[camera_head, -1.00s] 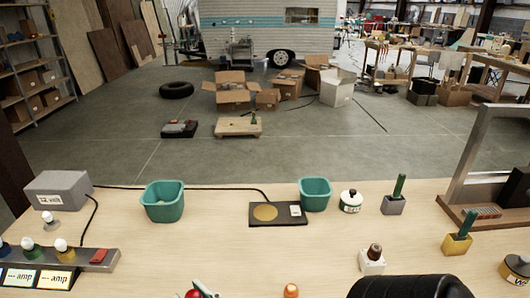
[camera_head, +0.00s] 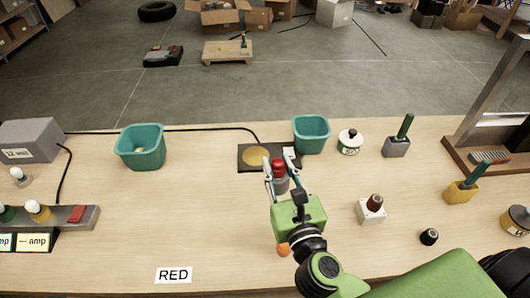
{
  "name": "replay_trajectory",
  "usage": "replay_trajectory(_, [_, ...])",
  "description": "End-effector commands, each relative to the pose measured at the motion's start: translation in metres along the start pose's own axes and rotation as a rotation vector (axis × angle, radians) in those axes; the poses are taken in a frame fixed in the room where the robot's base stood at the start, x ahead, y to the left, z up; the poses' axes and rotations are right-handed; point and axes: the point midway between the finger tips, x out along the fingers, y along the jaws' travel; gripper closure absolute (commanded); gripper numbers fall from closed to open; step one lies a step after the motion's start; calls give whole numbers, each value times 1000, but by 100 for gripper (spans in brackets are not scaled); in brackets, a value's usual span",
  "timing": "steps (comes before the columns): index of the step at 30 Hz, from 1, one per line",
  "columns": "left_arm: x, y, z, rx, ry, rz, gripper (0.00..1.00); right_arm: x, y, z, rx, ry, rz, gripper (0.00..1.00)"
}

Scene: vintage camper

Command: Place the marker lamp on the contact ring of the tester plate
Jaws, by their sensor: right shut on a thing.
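The tester plate (camera_head: 245,167) is a flat dark board at the back middle of the table. It bears a round brass contact ring (camera_head: 254,156) on its left part and a small pale block near its right end. My right gripper (camera_head: 279,176) is shut on a marker lamp (camera_head: 278,165) with a red top and a grey lower part. The lamp is upright at the plate's front edge, just right of the brass ring in the picture. I cannot tell its height above the plate. My left gripper is not in view.
Teal bins (camera_head: 140,162) (camera_head: 311,146) stand left and right of the plate. A white pot (camera_head: 350,147) and a grey block with a green handle (camera_head: 397,147) are further right. A white socket (camera_head: 371,215) and an orange knob (camera_head: 283,249) are near my arm. A RED label (camera_head: 174,275) lies in front.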

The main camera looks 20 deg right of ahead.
Motion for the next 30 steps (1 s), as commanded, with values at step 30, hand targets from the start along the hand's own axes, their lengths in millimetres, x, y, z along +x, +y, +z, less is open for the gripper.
replay_trajectory(30, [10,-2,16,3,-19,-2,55,195,17,-54,14,1,23,100])
